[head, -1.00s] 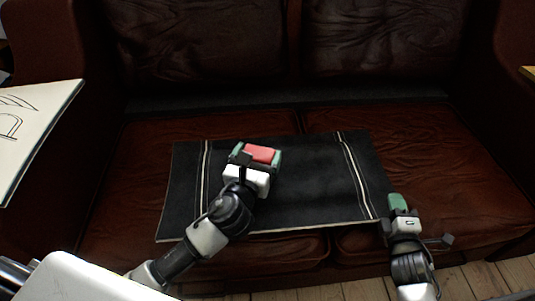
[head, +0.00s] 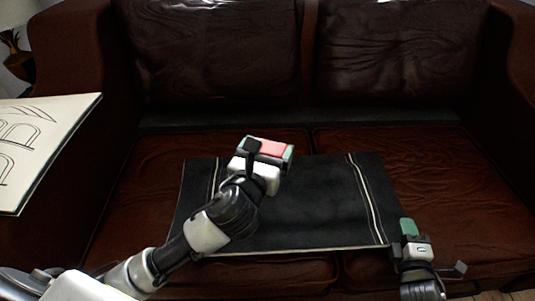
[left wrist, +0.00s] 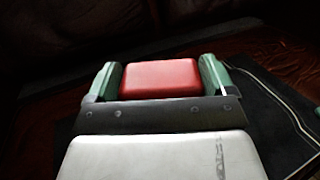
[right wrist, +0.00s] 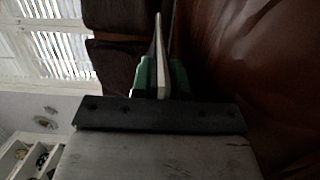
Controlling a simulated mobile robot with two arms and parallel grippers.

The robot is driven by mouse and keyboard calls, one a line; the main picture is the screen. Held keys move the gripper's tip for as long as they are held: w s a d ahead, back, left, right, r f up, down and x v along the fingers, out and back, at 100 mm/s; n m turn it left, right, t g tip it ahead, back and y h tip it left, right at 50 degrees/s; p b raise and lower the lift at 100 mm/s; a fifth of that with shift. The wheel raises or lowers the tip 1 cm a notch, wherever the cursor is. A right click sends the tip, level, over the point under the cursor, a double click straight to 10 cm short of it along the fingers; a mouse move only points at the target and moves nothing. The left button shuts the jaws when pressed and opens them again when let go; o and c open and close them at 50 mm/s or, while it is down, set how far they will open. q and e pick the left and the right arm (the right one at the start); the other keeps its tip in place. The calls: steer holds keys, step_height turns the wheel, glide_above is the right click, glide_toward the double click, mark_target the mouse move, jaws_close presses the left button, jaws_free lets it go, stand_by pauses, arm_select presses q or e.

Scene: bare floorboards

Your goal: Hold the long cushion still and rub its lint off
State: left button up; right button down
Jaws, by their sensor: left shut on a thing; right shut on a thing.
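The long cushion (head: 310,215) is a flat dark slab with pale stripes near both ends. It lies across the sofa seat and also shows in the left wrist view (left wrist: 262,115). My left gripper (head: 265,150) is shut on a red block (head: 272,148), held over the cushion's left half; the block also shows between the green fingers in the left wrist view (left wrist: 160,78). Whether the block touches the cushion I cannot tell. My right gripper (head: 408,228) is shut on the cushion's front right corner; its edge shows between the fingers in the right wrist view (right wrist: 159,60). No lint can be made out.
The brown leather sofa (head: 455,185) surrounds the cushion with its backrest behind and arms at both sides. A pale board with line drawings (head: 45,145) stands out at the left. Bare seat lies behind and right of the cushion.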

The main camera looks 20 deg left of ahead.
stand_by(0.3)
steer(key=c, duration=1)
jaws_free()
steer(key=shift+c, duration=0.2)
